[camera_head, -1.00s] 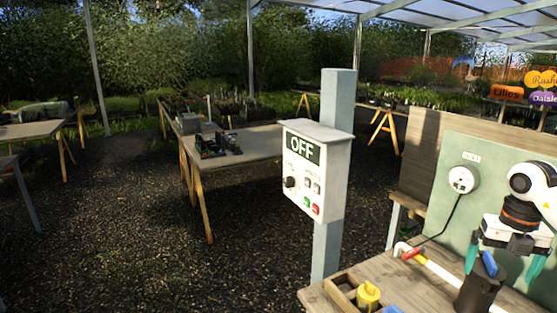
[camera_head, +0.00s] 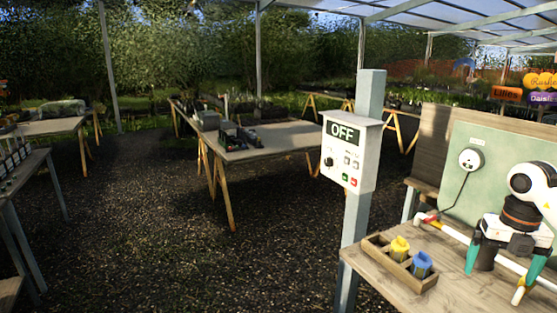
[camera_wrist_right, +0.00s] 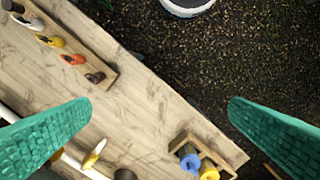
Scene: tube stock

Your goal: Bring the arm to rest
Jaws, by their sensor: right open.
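My right gripper (camera_head: 498,268) hangs over the workbench (camera_head: 375,271) at the right of the head view, its two teal fingers spread apart. In the right wrist view my gripper (camera_wrist_right: 159,103) is also open, with only bare bench top and ground seen between the fingertips. A dark cylinder (camera_head: 485,258) shows between the fingers in the head view; I cannot tell its depth relative to them. My left gripper is in neither view.
A wooden tray (camera_head: 376,243) with a yellow piece (camera_head: 400,249) and a blue piece (camera_head: 422,265) sits on the bench. A white pipe (camera_head: 455,234) lies behind. A post carries a control box (camera_head: 350,153) reading OFF. A tool rack (camera_wrist_right: 103,62) shows in the wrist view.

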